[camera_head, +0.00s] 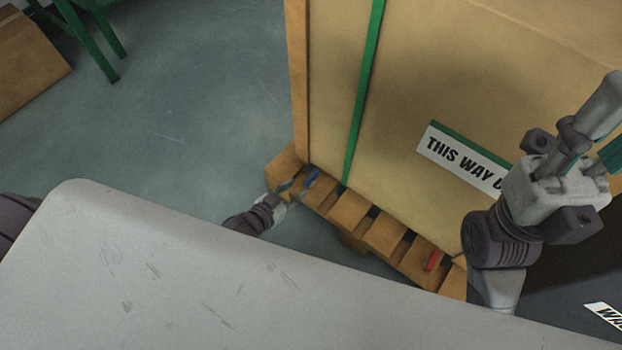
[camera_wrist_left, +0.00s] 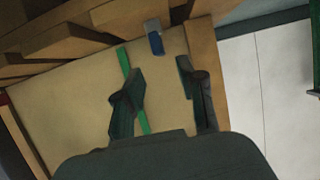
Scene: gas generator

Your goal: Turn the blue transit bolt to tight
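The blue transit bolt (camera_head: 311,175) sits at the near left corner of the wooden pallet, under the crate. My left gripper (camera_head: 293,192) is right beside it, low at the pallet's corner. In the left wrist view the two dark fingers (camera_wrist_left: 158,75) are spread with a clear gap. The blue bolt (camera_wrist_left: 155,42) shows just beyond the fingertips, between their lines, and no finger visibly touches it. My right gripper (camera_head: 590,150) is at the right of the head view, in front of the crate; its fingers are partly cut off and I cannot tell their opening.
A tall crate (camera_head: 440,85) with a green strap (camera_head: 363,90) stands on the pallet (camera_head: 385,232). A red piece (camera_head: 432,260) sits farther right along the pallet. A cardboard box (camera_head: 28,60) and green legs (camera_head: 92,42) stand upper left. The floor (camera_head: 190,130) between is clear.

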